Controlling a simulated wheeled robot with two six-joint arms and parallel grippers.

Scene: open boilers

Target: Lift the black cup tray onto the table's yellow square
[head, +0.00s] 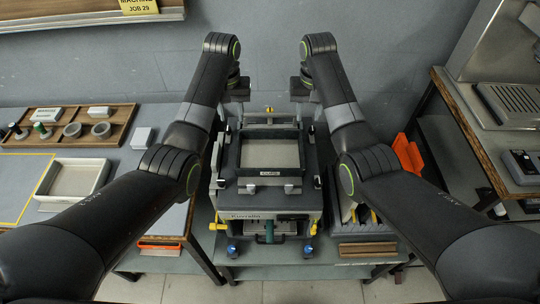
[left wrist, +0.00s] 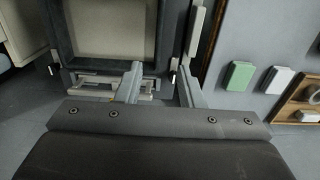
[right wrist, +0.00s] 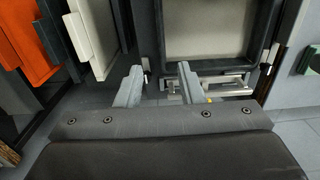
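The black cup tray (head: 250,173), a square dark frame with a light floor and a label on its front wall, sits on top of the machine (head: 228,198) in the middle. My left gripper (head: 237,92) and right gripper (head: 302,92) are behind it, near its far left and far right corners. Both are open and empty. The left wrist view shows the tray (left wrist: 100,70) beyond parted fingers (left wrist: 158,85). The right wrist view shows it (right wrist: 205,66) beyond parted fingers (right wrist: 158,85). The yellow square (head: 38,184) is an outline on the left table, partly cut off.
Orange and black panels stand right of the machine. A grill-topped unit (head: 510,103) is at right.

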